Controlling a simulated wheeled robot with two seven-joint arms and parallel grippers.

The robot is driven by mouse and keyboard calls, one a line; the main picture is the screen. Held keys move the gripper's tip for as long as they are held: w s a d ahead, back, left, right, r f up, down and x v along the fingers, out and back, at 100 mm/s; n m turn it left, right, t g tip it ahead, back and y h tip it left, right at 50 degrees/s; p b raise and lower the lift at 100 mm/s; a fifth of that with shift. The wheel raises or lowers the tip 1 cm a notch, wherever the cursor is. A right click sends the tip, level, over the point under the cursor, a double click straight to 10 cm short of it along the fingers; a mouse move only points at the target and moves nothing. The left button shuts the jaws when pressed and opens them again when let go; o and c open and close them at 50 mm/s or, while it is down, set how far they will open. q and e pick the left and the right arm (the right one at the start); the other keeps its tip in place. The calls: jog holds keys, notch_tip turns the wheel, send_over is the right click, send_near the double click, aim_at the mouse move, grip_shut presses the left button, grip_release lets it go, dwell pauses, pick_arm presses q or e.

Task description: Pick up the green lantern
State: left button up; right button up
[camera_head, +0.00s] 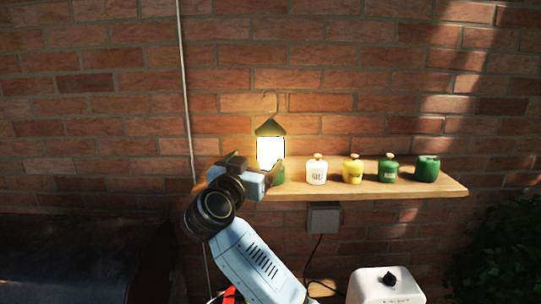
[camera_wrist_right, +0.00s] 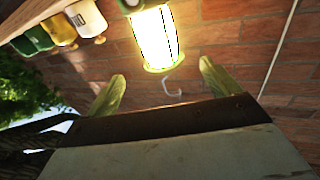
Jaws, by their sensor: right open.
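The green lantern (camera_head: 271,128) stands lit at the left end of the wooden shelf, with a dark green top and a wire hook above it. My right gripper (camera_head: 256,163) is in front of its lower part and hides some of it. In the right wrist view the glowing lantern (camera_wrist_right: 157,40) appears upside down, its hook pointing down between the two greenish fingers of my right gripper (camera_wrist_right: 161,70). The fingers are spread wide, with nothing held between them. I cannot tell whether they touch the lantern. My left gripper is not in view.
A white jar (camera_head: 316,172), a yellow jar (camera_head: 353,172), a green jar (camera_head: 388,172) and a green pot (camera_head: 427,169) line the wooden shelf (camera_head: 440,188) right of the lantern. A brick wall stands behind. A grey box (camera_head: 323,217) hangs below; a white appliance (camera_head: 385,289) is lower right.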

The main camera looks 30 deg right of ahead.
aim_at(267, 152)
jog(key=shift+g, duration=0.6)
jog(key=x, duration=0.4)
jog(key=p+x, duration=0.1)
jog(key=x, duration=0.3)
jog(key=shift+w+f, duration=0.15)
jog(key=shift+f, duration=0.05)
jog(key=shift+y, duration=0.3)
jog(key=shift+p+x, duration=0.7)
jog(key=shift+x, duration=1.95)
jog(key=shift+r, duration=0.1)
jog(key=shift+a, duration=0.1)
jog(key=shift+c, duration=0.2)
jog(key=shift+w+r, duration=0.1)
jog(key=c, duration=1.3)
